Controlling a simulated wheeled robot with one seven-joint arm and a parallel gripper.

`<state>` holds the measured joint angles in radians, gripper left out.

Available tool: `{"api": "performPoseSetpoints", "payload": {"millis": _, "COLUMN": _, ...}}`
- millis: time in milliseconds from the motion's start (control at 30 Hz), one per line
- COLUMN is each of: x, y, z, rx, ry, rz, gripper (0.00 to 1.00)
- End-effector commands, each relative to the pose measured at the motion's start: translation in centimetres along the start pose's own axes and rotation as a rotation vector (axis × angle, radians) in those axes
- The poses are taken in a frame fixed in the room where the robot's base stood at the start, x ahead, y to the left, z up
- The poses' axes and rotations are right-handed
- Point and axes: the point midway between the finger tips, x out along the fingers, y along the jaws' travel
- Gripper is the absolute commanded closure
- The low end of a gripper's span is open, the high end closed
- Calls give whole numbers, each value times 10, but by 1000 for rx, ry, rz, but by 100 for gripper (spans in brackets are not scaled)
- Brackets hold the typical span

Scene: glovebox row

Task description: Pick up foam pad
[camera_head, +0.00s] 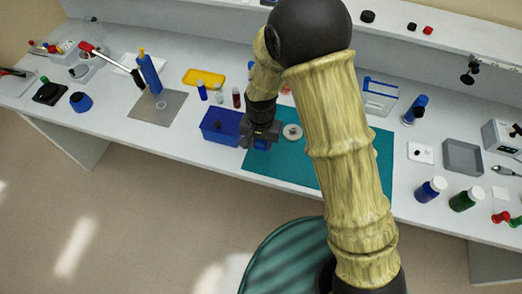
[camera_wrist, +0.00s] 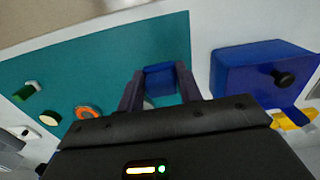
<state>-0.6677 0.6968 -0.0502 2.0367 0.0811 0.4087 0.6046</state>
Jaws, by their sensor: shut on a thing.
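The foam pad looks like a small blue block (camera_wrist: 160,77) between the two dark fingers of my gripper (camera_wrist: 159,86) in the wrist view. The fingers are shut on its sides. In the head view my gripper (camera_head: 260,136) is over the left part of the teal mat (camera_head: 300,170), near its front edge, and a bit of the blue pad (camera_head: 262,145) shows at the jaws. I cannot tell whether the pad touches the mat or is lifted clear.
A blue box (camera_head: 219,124) with a black knob stands just left of my gripper. A round grey disc (camera_head: 292,131) lies on the mat to the right. Small vials (camera_head: 236,98) stand behind. My arm hides part of the mat; its front-left stretch is bare.

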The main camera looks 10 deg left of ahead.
Motion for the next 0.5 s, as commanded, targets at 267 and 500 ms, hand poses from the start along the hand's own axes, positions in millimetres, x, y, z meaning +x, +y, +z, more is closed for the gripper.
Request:
{"api": "performPoseSetpoints", "payload": {"millis": 267, "x": -23, "y": 0, "z": 0, "rx": 0, "ry": 0, "rz": 0, "gripper": 86}}
{"api": "performPoseSetpoints", "payload": {"millis": 500, "x": -24, "y": 0, "z": 0, "rx": 0, "ry": -1, "rz": 1, "gripper": 86}}
